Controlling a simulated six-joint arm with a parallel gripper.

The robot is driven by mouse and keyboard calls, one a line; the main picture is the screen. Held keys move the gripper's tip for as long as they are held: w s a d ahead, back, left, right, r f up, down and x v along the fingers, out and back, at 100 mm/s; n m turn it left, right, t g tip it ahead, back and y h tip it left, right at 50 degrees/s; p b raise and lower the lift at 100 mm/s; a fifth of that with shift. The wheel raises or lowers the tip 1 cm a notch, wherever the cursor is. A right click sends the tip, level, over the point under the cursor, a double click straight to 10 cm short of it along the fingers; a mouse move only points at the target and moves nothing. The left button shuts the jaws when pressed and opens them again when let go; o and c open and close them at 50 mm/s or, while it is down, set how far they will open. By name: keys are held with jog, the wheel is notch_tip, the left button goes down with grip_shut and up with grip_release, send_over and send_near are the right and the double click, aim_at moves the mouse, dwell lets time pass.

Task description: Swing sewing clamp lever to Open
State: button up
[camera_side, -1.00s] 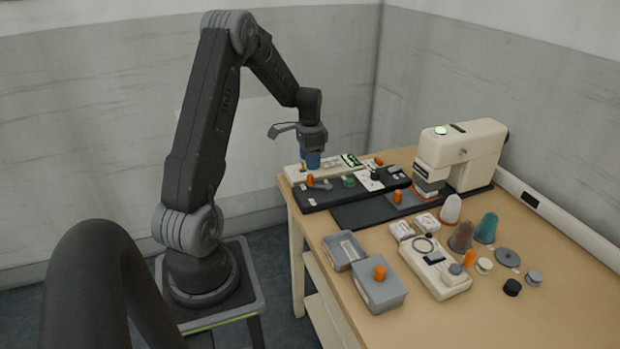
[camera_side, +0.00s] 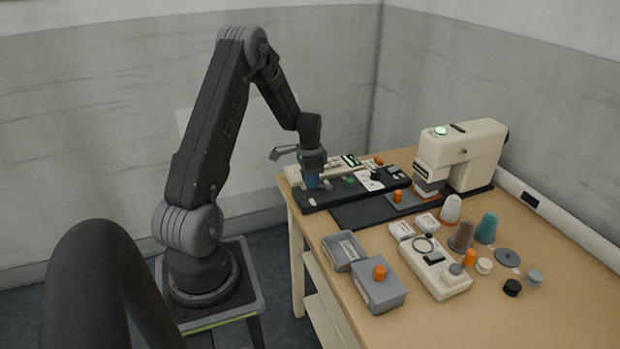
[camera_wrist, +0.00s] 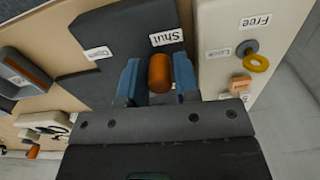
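The clamp lever's orange knob (camera_wrist: 160,73) shows in the wrist view, beside the "Shut" label (camera_wrist: 166,37) on the dark clamp board (camera_wrist: 115,27). My gripper (camera_wrist: 158,80) has its blue fingers on either side of the knob. They look open, with narrow gaps, and I see no firm grip. A second white label (camera_wrist: 98,53) lies to the left; its text is too blurred to read surely. In the side view my gripper (camera_side: 312,182) is low over the left end of the dark board (camera_side: 345,194) and hides the knob.
The sewing machine (camera_side: 470,155), grey bins (camera_side: 380,290) and thread cones (camera_side: 487,228) stand to the right in the side view.

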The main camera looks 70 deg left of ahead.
aim_at(317, 199)
grip_shut()
jog(key=shift+d, duration=0.1)
jog(key=n, duration=0.1)
jog(key=d+n, duration=0.1)
jog(key=n, duration=0.1)
jog(key=d+n, duration=0.1)
jog(key=n, duration=0.1)
jog(key=shift+s+d, duration=0.2)
jog(key=shift+s, duration=0.15)
jog(key=d+n, duration=0.1)
jog(key=n, duration=0.2)
jog(key=shift+w+d+n, duration=0.1)
jog(key=shift+d+n, duration=0.25)
jog(key=shift+n, duration=0.05)
jog(key=shift+w+d+n, duration=0.15)
jog(key=shift+d+n, duration=0.2)
jog(key=shift+n, duration=0.45)
jog(key=shift+w+d+n, duration=0.15)
jog(key=shift+d+n, duration=0.15)
jog(key=shift+n, duration=0.5)
jog(key=shift+o, duration=2.1)
grip_release()
